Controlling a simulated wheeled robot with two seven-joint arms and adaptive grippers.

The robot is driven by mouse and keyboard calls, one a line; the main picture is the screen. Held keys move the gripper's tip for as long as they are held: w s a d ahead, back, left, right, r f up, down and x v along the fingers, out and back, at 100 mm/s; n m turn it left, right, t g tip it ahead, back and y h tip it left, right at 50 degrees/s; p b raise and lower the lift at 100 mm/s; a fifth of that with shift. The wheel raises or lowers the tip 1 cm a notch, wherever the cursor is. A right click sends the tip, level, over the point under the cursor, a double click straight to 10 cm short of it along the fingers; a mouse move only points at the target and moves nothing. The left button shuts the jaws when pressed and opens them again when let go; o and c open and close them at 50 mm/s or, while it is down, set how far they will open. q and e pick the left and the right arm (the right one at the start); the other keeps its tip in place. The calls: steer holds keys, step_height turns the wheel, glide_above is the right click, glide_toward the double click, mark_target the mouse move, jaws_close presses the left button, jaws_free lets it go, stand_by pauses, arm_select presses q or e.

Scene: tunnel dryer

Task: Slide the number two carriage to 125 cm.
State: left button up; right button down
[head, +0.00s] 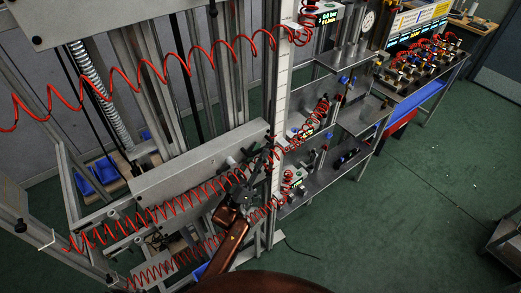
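Small carriage units with green displays sit along a pale vertical scale (279,110). The top unit (326,15) is near the upper edge, a middle unit (304,131) is about mid-picture, and a lower unit (291,178) is below it. Their numbers and readings are too small to read, so I cannot tell which is number two. My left gripper (252,172) is dark, at the end of a copper arm, just left of the scale near the lower units. Red coiled hoses partly cover its fingers, so its opening and any contact are unclear. My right gripper is not in view.
Red coiled hoses cross the frame from the left. Grey plates (185,170) and metal posts fill the left. Steel shelves (365,115) and a bench with several red-hosed fittings (425,60) stand right of the scale.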

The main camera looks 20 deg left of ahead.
arm_select(q)
steer(key=v, duration=1)
steer(key=shift+s+f, duration=0.2)
steer(key=shift+s, duration=0.05)
steer(key=shift+a, duration=0.1)
